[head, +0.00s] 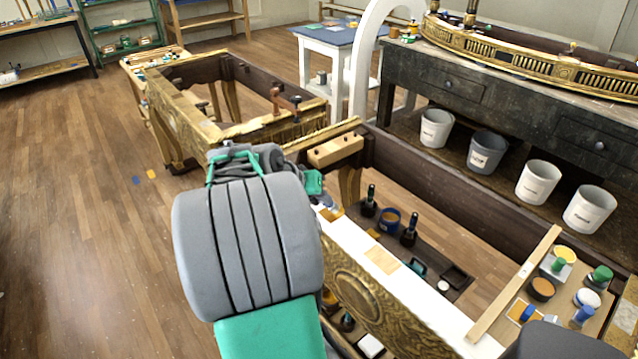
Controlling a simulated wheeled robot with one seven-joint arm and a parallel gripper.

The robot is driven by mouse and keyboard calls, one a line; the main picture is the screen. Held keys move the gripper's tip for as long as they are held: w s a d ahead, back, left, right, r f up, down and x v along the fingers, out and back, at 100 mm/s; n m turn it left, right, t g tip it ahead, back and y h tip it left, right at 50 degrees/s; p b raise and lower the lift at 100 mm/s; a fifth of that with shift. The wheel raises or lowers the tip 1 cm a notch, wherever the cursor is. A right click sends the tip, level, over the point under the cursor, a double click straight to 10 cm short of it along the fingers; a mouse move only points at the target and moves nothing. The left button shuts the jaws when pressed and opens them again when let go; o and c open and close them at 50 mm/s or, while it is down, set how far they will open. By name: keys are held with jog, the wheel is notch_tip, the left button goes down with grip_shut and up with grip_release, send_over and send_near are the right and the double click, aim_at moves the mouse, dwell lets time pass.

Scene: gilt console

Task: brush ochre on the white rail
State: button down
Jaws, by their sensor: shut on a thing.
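The white rail (427,303) is the flat top of a gilt carved console frame and runs from the middle down to the lower right. A tan patch (382,259) lies across it, and a small ochre patch (330,213) shows near its far end. My gripper (328,202) is at that far end, largely hidden behind my grey and green arm. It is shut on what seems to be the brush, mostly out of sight. I cannot tell whether the bristles touch the rail. An open pot of yellow paint (565,254) stands on the board at the right.
A wooden strip (514,284) crosses the frame near the pots. Dark bottles (409,230) and a blue-rimmed pot (390,219) stand inside the frame. A clamp (284,104) sits on another frame behind.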

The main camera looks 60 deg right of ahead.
notch_tip(320, 180, up, 8)
jog(key=s+p, duration=0.1)
jog(key=p, duration=0.4)
jog(key=shift+s+a+f+p, duration=0.15)
jog(key=shift+a+f+p, duration=0.05)
jog(key=shift+a+p, duration=0.1)
dwell(0.4)
